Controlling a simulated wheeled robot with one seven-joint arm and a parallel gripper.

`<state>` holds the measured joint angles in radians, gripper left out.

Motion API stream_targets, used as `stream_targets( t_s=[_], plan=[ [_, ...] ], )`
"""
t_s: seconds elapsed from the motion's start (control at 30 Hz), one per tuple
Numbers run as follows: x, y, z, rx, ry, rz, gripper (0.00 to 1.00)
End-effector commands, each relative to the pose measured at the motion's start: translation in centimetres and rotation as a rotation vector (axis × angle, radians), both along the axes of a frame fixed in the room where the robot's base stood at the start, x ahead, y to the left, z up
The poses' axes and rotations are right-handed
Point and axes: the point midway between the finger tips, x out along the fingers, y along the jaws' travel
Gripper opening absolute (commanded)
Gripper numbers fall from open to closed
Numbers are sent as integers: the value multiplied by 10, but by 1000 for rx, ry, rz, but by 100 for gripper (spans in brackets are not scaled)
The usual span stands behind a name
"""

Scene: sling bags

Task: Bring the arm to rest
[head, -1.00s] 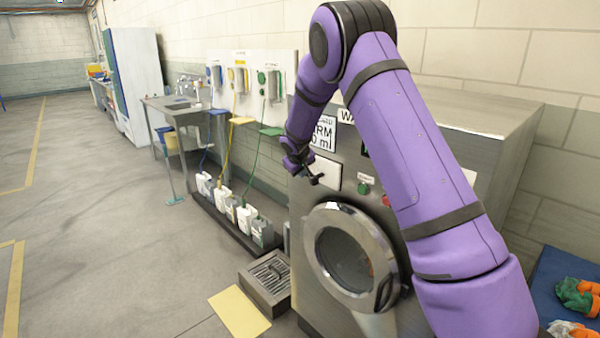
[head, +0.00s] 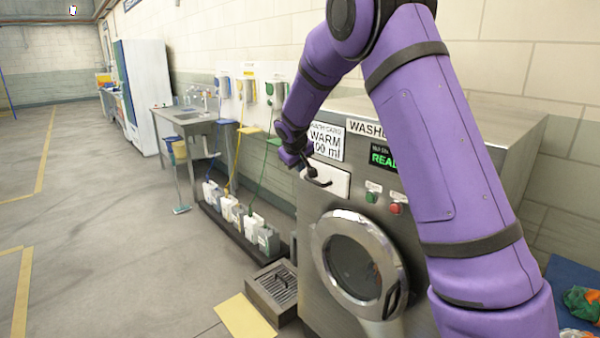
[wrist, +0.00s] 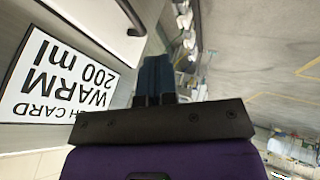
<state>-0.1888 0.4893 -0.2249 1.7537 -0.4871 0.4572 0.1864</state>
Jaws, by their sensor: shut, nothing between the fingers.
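My purple arm (head: 415,120) reaches up from the lower right and bends down at the elbow in the head view. My gripper (head: 303,160) hangs in front of the washing machine (head: 440,120), close to its white drawer panel (head: 335,180). In the wrist view my gripper (wrist: 155,65) has its dark fingers together with nothing between them. A black handle (wrist: 130,18) and a card reading WARM 200 ml (wrist: 55,85) show beside it. Whether the fingers touch the panel or handle cannot be told in the head view.
The round glass door (head: 358,265) is below the panel. A floor drain box (head: 272,287) and several jugs (head: 240,218) stand left of the machine. A sink bench (head: 185,118) is farther back. A blue mat (head: 568,275) lies at right. Open floor spans the left.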

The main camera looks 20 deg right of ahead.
Motion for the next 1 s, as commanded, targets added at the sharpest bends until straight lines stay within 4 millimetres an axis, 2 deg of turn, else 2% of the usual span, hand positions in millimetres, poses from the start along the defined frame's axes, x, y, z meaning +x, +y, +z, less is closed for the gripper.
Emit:
stream_targets(
  t_s=[0.27,0.43,0.7,1.0],
  plan=[
    [-5,2,8,3,-1,-1,0],
    [-30,-1,35,34,-7,-25,0],
    [-113,-2,97,126,-9,-79,0],
    [-214,3,144,222,-9,-114,0]
  ],
)
